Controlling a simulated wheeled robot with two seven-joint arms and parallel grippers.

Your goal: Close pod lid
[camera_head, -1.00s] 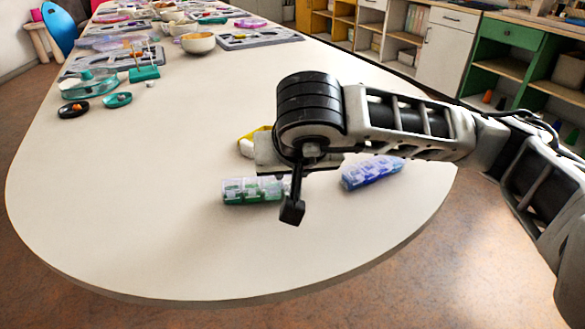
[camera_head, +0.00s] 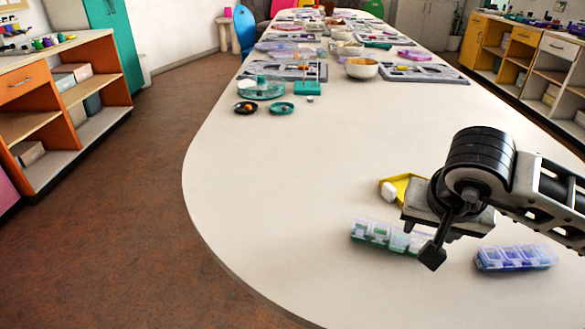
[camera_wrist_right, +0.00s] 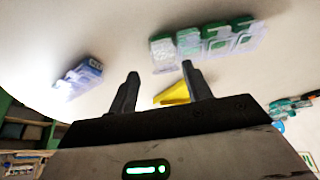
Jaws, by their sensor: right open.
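A clear pod box with green contents (camera_head: 372,233) lies on the table, its right part partly hidden by my right gripper. In the right wrist view this green pod box (camera_wrist_right: 218,42) shows several compartments with clear lids; which lid stands open I cannot tell. A second clear pod box with blue contents (camera_head: 515,257) lies to its right, and it also shows in the right wrist view (camera_wrist_right: 80,77). My right gripper (camera_head: 434,254) is above the table between the two boxes, nearer the green one. Its fingers (camera_wrist_right: 160,74) are apart with nothing between them. My left gripper is out of view.
A yellow tray (camera_head: 402,184) with a white piece beside it lies just behind the right gripper. Teal dishes, a black dish (camera_head: 245,107), bowls (camera_head: 361,68) and grey boards stand farther back. The table's (camera_head: 270,190) front left is bare.

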